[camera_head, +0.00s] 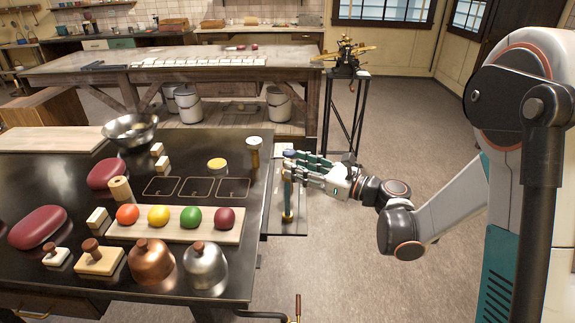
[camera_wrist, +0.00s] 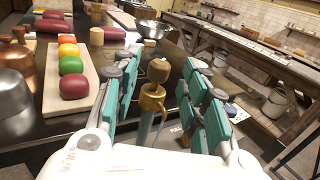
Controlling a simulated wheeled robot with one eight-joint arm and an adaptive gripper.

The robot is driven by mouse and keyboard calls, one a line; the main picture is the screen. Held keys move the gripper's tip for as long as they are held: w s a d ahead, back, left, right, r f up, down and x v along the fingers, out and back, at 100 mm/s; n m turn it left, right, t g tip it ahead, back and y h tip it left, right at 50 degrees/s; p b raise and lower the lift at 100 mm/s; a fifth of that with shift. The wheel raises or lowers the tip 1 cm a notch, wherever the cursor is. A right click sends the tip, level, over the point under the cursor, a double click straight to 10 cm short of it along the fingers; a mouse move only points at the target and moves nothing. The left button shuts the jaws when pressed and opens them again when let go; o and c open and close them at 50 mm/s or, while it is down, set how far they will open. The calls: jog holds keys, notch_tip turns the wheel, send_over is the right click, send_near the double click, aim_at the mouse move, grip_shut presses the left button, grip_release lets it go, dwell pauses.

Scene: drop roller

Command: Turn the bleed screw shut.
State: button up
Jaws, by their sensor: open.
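An upright brass fitting with a tan rounded knob (camera_wrist: 158,70) on top, which I take to be the bleed screw, stands between my fingers in the wrist view. Its brass collar (camera_wrist: 152,97) sits on a pale stem. In the head view, a thin brass post (camera_head: 288,202) stands on a small side plate at the bench's right edge, beneath my fingers. My gripper (camera_head: 298,164) is open; it also shows in the wrist view (camera_wrist: 161,75), with teal-padded fingers on both sides of the knob. Gaps show on both sides. I cannot see which way the screw is turned.
The dark bench (camera_head: 60,165) holds a pale board (camera_head: 180,232) with several coloured balls. A copper dome (camera_head: 151,262) and a silver dome (camera_head: 206,268) stand in front. A capped brass cylinder (camera_head: 253,152) stands near my fingers. Open floor (camera_head: 400,130) lies to the right.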

jog(key=shift+b+x, duration=0.3)
jog(key=shift+x, duration=1.7)
jog(key=shift+c, duration=0.2)
grip_shut()
